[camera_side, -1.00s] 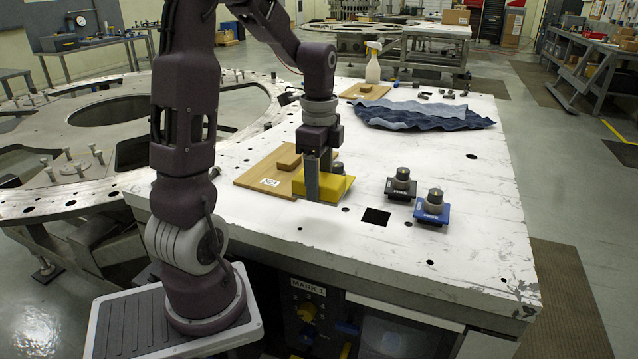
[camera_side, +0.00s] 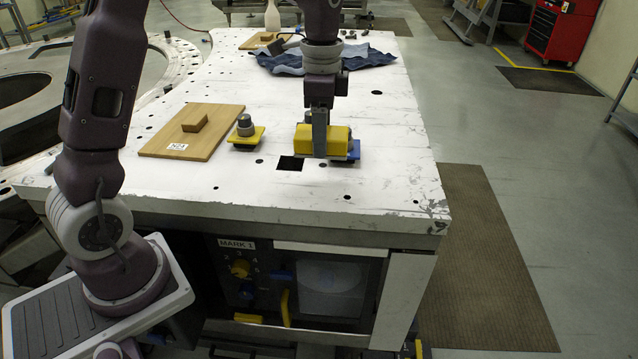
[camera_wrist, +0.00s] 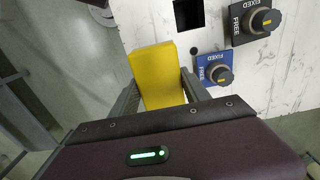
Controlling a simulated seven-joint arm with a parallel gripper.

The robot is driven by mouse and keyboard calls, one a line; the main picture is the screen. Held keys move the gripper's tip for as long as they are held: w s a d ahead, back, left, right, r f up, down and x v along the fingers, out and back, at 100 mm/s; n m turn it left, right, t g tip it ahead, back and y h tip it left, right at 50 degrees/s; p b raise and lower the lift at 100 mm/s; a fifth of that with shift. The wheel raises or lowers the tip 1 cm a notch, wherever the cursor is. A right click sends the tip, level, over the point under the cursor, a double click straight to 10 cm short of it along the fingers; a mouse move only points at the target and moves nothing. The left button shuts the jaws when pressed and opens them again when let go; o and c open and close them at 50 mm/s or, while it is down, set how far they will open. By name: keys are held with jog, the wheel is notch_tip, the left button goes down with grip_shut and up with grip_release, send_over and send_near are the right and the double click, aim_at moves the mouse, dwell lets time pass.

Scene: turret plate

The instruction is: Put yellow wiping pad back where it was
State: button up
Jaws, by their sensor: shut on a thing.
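The yellow wiping pad (camera_side: 338,140) is between the fingers of my gripper (camera_side: 320,150), which is shut on it. The pad also fills the space between the fingers in the wrist view (camera_wrist: 158,72). In the side view it partly covers the blue-plated knob (camera_side: 354,150) and the black-plated knob; I cannot tell how high it is above the table. In the wrist view the blue-plated knob (camera_wrist: 215,68) is just right of the pad. The wooden board (camera_side: 222,138), with a label and a small wooden block (camera_side: 195,121), lies to the left of the pad.
A yellow-plated knob (camera_side: 246,134) stands between the board and my gripper. A square hole (camera_side: 290,163) is in the white table (camera_side: 240,190) nearby. The black-plated knob (camera_wrist: 252,20) shows clearly in the wrist view. A blue cloth (camera_side: 365,58) lies behind.

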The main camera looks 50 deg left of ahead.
aim_at(321, 188)
notch_tip(321, 188, down, 9)
jog(key=shift+f, duration=0.1)
jog(key=o, duration=1.3)
jog(key=shift+f, duration=0.1)
